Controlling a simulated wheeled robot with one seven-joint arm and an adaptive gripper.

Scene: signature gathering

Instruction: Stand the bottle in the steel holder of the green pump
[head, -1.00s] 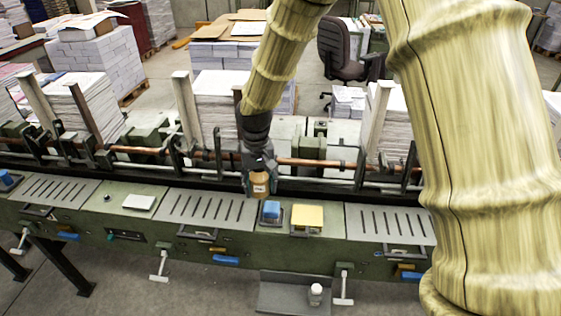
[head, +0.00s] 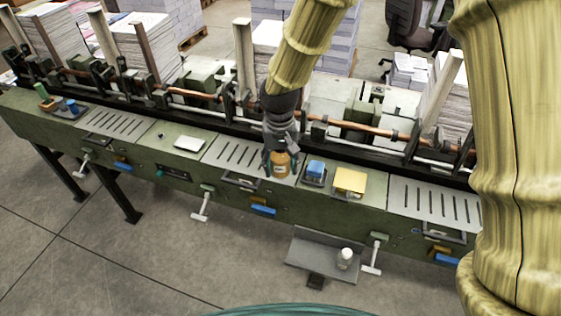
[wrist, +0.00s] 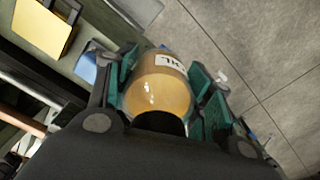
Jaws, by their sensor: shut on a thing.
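The amber bottle (head: 281,163) has a pale label and a dark cap; it looks roughly upright. My gripper (head: 280,158) is shut on it, over the right end of a slotted plate on the machine; I cannot tell how high. In the wrist view the bottle (wrist: 160,88) sits between the teal finger pads, its label facing away from the palm. A small green upright thing (head: 41,91), probably the green pump, stands at the far left end of the machine. It is too small to make out a steel holder.
A blue block (head: 315,168) and a yellow pad (head: 350,181) lie right of my gripper. Posts and a copper rod (head: 200,97) run behind. The floor (head: 130,255) in front is open at left.

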